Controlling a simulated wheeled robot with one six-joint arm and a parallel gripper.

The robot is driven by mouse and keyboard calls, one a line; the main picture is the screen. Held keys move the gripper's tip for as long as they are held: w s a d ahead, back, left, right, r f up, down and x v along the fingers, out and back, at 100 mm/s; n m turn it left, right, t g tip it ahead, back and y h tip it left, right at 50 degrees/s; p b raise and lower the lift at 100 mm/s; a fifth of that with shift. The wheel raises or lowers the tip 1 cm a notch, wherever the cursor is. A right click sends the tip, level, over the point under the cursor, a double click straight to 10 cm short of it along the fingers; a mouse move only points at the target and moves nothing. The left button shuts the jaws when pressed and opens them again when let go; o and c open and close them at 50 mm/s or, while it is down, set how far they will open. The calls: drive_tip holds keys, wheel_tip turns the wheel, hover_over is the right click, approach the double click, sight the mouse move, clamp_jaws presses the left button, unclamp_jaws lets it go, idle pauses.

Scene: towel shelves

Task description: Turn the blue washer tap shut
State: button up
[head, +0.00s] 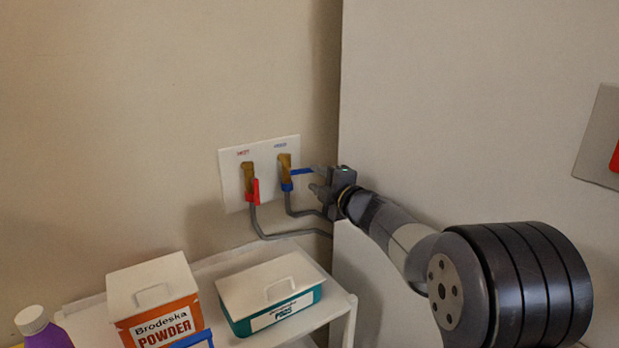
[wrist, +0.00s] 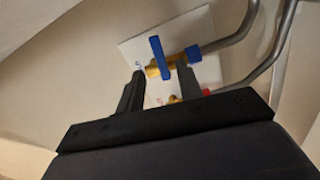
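The blue washer tap (head: 285,166) is a brass valve on a white wall plate. Its blue lever (head: 301,171) sticks out sideways to the right in the head view. My gripper (head: 315,180) is at the lever's free end, to the right of the tap. In the wrist view, my gripper (wrist: 160,72) is open, with one dark finger on each side of the blue lever (wrist: 160,57). The lever's near end appears between the fingertips. I cannot tell whether either finger touches it.
The red tap (head: 249,178) sits left of the blue one, its red lever pointing down. Grey hoses (head: 270,236) run from both taps. Below, a white shelf (head: 343,300) holds an orange powder box (head: 157,300) and a teal box (head: 268,310). A pale panel (head: 450,100) stands on the right.

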drive_tip(key=v, duration=0.6)
drive_tip(key=shift+o, duration=0.4)
